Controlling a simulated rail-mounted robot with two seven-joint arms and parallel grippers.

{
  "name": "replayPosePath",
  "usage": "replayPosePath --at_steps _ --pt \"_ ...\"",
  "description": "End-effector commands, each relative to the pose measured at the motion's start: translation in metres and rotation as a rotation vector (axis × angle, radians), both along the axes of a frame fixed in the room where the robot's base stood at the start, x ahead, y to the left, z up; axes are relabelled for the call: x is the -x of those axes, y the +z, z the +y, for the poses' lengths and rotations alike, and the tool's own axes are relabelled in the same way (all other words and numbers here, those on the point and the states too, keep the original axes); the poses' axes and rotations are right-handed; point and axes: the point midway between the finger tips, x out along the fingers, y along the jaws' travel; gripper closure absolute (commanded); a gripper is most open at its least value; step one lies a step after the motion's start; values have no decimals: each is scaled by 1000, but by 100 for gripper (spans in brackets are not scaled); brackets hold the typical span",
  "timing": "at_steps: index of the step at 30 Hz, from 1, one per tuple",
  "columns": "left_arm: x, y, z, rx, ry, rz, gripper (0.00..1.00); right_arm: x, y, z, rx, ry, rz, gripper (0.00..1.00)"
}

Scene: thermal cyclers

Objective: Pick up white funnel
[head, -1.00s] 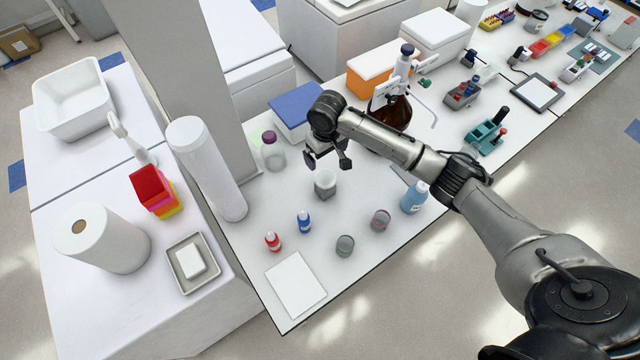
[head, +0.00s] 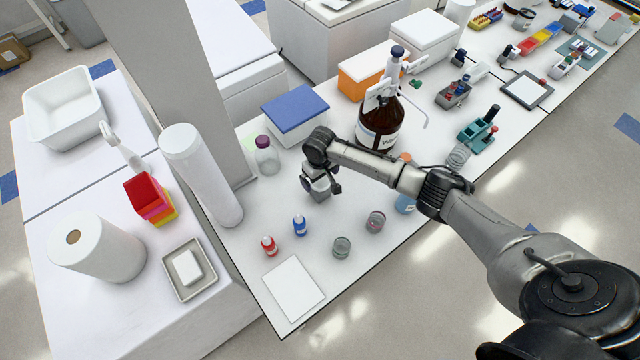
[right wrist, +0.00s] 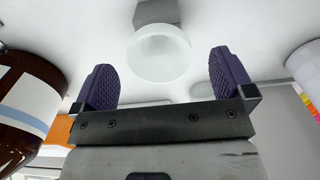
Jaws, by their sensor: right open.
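The white funnel (right wrist: 160,55) shows in the right wrist view as a frosted white round rim, just ahead of the fingertips and between their lines. A grey block (right wrist: 158,12) stands right beyond it. In the head view the funnel is mostly hidden by my right gripper (head: 319,186), which is low over the bench at its spot. My right gripper also shows in the right wrist view (right wrist: 163,76); its two purple ridged fingers are wide apart with nothing gripped between them. My left gripper is not in view.
A large amber bottle (head: 380,128) stands close behind my right arm. A clear purple-capped bottle (head: 266,158) and a blue-lidded box (head: 295,112) stand to the back left. Small red (head: 268,246) and blue (head: 299,226) bottles and two jars stand in front.

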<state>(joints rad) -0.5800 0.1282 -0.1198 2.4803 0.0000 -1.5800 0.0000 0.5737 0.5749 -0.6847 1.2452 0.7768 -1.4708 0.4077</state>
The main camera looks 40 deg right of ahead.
Motion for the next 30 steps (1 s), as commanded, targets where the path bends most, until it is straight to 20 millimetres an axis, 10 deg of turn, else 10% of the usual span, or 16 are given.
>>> replayPosePath --at_steps 16,30 --pt "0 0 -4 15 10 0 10 0 -25 0 0 1 -1 1" --pt "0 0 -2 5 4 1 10 0 -25 -1 0 1 -1 37"
